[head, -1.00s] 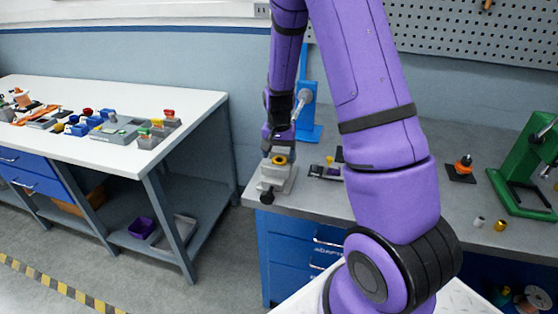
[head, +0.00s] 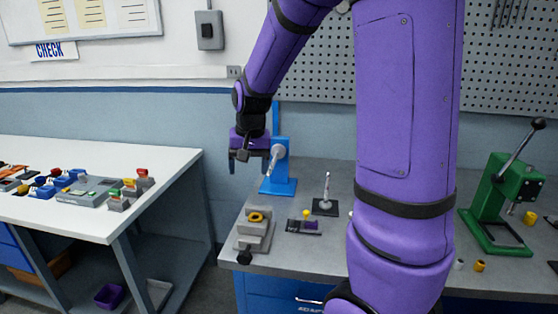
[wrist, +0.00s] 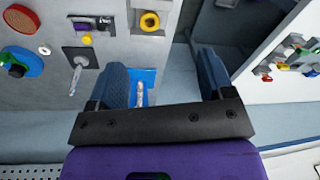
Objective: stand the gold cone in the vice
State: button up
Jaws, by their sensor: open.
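The grey vice (head: 256,236) stands on the left end of the grey bench, its dark handle knob towards the front. A gold piece (head: 257,217) with a dark hole in its top sits in the vice; it looks upright, and its lower part is hidden. It also shows as a gold ring in the wrist view (wrist: 150,21), with the vice (wrist: 139,45) around it. I take it for the gold cone. My gripper (head: 247,166) is open and empty, raised above and behind the vice, clear of it. In the wrist view its fingers (wrist: 162,68) stand wide apart.
A blue press (head: 279,172) stands behind the vice, close to my gripper. A small tray (head: 303,227) and a spindle on a black base (head: 325,206) are to the right. A green press (head: 497,205) and a small gold part (head: 480,266) are at the far right.

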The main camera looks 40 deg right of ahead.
jog(key=s+a+r+n+t, duration=0.1)
jog(key=s+a+r+n, duration=0.1)
jog(key=s+r, duration=0.2)
jog(key=s+a+r+n+t, duration=0.1)
jog(key=s+a+r+n, duration=0.1)
jog(key=s, duration=0.8)
jog(key=s+a+r+n+t, duration=0.1)
jog(key=s+a+r+n, duration=0.1)
jog(key=s+a+r, duration=0.2)
jog(key=s+r, duration=0.2)
jog(key=s, duration=0.1)
jog(key=shift+s+a+r+n+t, duration=0.2)
jog(key=shift+s+n+t, duration=0.1)
jog(key=shift+s+t, duration=0.1)
